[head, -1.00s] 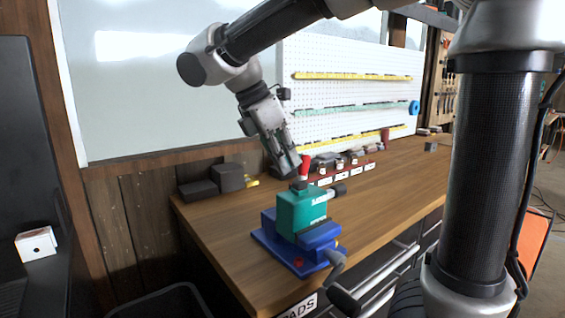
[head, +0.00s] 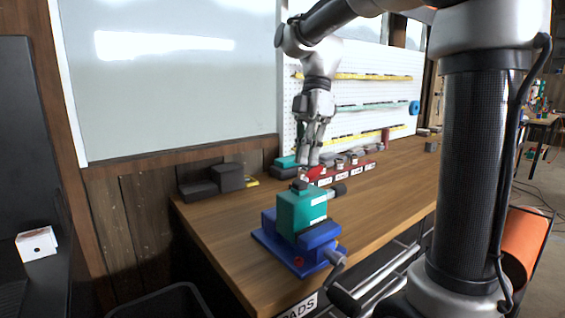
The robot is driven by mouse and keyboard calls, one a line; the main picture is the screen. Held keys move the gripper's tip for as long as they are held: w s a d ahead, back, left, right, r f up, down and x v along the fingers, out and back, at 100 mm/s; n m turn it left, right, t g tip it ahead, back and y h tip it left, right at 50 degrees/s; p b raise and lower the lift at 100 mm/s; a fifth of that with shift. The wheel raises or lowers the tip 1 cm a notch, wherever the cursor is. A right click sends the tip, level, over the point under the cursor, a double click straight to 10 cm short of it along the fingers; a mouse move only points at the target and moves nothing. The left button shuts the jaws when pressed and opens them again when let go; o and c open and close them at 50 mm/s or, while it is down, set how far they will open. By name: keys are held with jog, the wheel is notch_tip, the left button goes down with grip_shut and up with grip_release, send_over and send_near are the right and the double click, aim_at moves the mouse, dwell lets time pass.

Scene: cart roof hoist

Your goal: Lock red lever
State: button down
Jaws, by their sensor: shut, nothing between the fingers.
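A teal block (head: 301,210) with a dark side knob (head: 339,189) sits in a blue vise (head: 281,243) at the near end of the bench. The red lever (head: 315,174) is on top of the block and leans over to the right, close to lying flat. My gripper (head: 308,162) points down with its fingers together and empty. Its tips are right at the lever, just above or behind it; I cannot tell whether they touch. The fingertips partly overlap the lever's far side.
A red labelled rack (head: 350,172) with small parts lies behind the block. Dark grey blocks (head: 228,177) stand at the back left of the bench (head: 220,220). The vise handle (head: 338,262) sticks out over the front edge.

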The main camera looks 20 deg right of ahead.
jog(key=shift+d+f, duration=0.15)
jog(key=shift+d, duration=0.1)
jog(key=shift+r, duration=0.8)
jog(key=shift+a+r, duration=0.15)
jog(key=shift+r, duration=0.05)
jog(key=a+v, duration=0.1)
jog(key=v, duration=1.1)
jog(key=shift+w+d+r, duration=0.15)
jog(key=shift+r, duration=0.3)
